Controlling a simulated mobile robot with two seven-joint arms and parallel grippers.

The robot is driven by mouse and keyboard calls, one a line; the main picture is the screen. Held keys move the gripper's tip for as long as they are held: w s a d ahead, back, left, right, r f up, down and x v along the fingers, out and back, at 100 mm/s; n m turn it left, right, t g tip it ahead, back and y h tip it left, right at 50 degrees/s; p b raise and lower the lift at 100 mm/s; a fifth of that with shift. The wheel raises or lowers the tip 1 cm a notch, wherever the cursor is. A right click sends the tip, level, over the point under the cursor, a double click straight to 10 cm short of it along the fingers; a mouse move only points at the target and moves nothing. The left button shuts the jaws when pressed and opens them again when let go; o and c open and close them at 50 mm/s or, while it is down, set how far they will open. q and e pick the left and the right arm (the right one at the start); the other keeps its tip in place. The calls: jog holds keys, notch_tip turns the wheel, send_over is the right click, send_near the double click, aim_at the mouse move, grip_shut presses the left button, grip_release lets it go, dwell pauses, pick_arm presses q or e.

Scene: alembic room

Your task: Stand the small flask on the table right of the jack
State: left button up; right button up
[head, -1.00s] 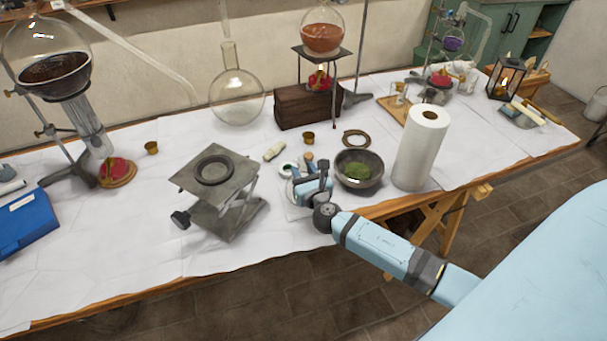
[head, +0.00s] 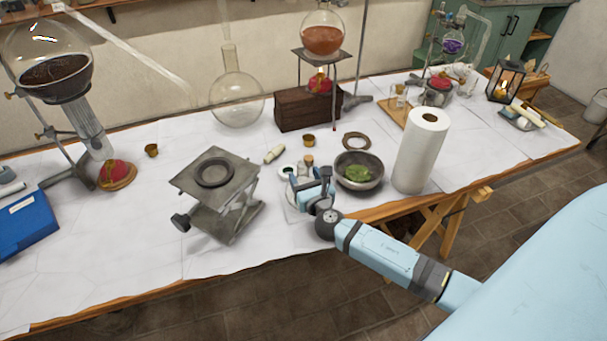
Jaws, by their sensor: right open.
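The jack (head: 232,218), a grey metal lift with a dark ring on its top plate, stands left of the middle of the table. My right gripper (head: 308,180) is low over the table to the right of the jack, open, with its fingers apart. A small corked piece of glass, seemingly the small flask (head: 308,162), shows just behind and between the fingers. It looks upright, but its body is largely hidden by the gripper and hard to make out. I cannot tell whether the fingers touch it. My left gripper is not in view.
A stone bowl with green contents (head: 359,179) and a paper roll (head: 420,150) stand close right of my gripper. A large round flask (head: 237,100) stands behind.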

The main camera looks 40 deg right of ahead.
jog(key=v, duration=1)
jog(key=s+a+f+m+g+y, duration=0.3)
jog(key=s+a+f+m, duration=0.2)
jog(key=m, duration=1)
jog(key=s+a+f+m+g+y, duration=0.3)
jog(key=s+a+f+m, duration=0.3)
jog(key=s+a+m, duration=0.4)
jog(key=m+y, duration=0.1)
jog(key=m, duration=0.4)
jog(key=shift+s+m+g+b, duration=0.35)
jog(key=shift+m+g, duration=0.05)
jog(key=shift+f, duration=0.15)
notch_tip(320, 180, up, 11)
jog(key=p, duration=1.2)
jog(key=shift+s+d, duration=0.25)
jog(key=shift+d, duration=0.15)
